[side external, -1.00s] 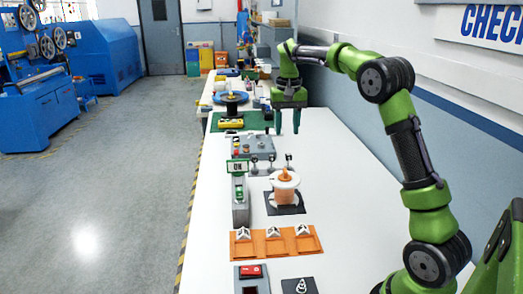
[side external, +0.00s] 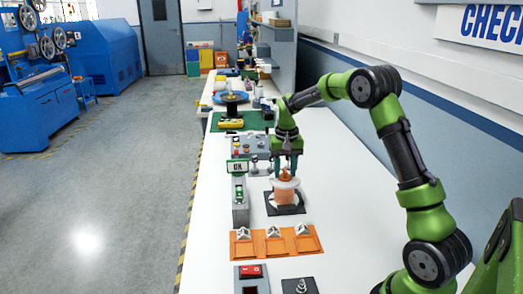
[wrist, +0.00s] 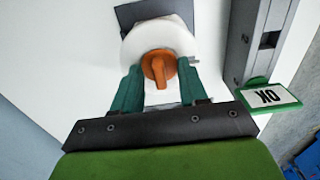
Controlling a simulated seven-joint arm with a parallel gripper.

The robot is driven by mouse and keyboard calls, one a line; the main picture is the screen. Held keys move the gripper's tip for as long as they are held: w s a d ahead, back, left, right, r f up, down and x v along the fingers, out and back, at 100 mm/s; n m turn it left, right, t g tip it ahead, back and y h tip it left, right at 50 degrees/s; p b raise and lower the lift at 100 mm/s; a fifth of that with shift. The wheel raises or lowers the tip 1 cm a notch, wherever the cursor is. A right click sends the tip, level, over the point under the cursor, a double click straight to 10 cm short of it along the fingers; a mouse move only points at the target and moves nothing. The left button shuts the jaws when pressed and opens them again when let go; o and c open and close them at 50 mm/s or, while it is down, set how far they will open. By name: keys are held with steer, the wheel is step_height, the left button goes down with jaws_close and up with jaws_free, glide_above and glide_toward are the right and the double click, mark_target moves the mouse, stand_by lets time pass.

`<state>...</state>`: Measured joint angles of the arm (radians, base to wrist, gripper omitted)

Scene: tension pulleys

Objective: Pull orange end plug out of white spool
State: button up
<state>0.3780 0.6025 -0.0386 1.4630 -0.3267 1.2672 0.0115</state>
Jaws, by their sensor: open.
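The white spool (side external: 286,186) stands upright on a black square base on the white table, with orange wire wound around its middle. The orange end plug (wrist: 158,66) sits in the top of the spool, its raised grip bar showing in the wrist view; in the side view the plug (side external: 285,174) is partly hidden by the fingers. My gripper (side external: 287,172) is open just above the spool. In the wrist view my two teal fingers (wrist: 160,92) are apart on the near side of the plug, one to each side, with clear space between them. I cannot tell whether they touch the spool.
A grey unit with an "OK" sign (wrist: 268,97) stands close beside the spool. An orange rack (side external: 275,242) with several white pieces lies in front. A grey box with a red switch (side external: 251,272) is nearer. The table right of the spool is clear.

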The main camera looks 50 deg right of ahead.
mark_target(285, 170)
jaws_close()
steer(key=shift+r, duration=1.7)
stand_by(0.6)
steer(key=shift+r, duration=1.9)
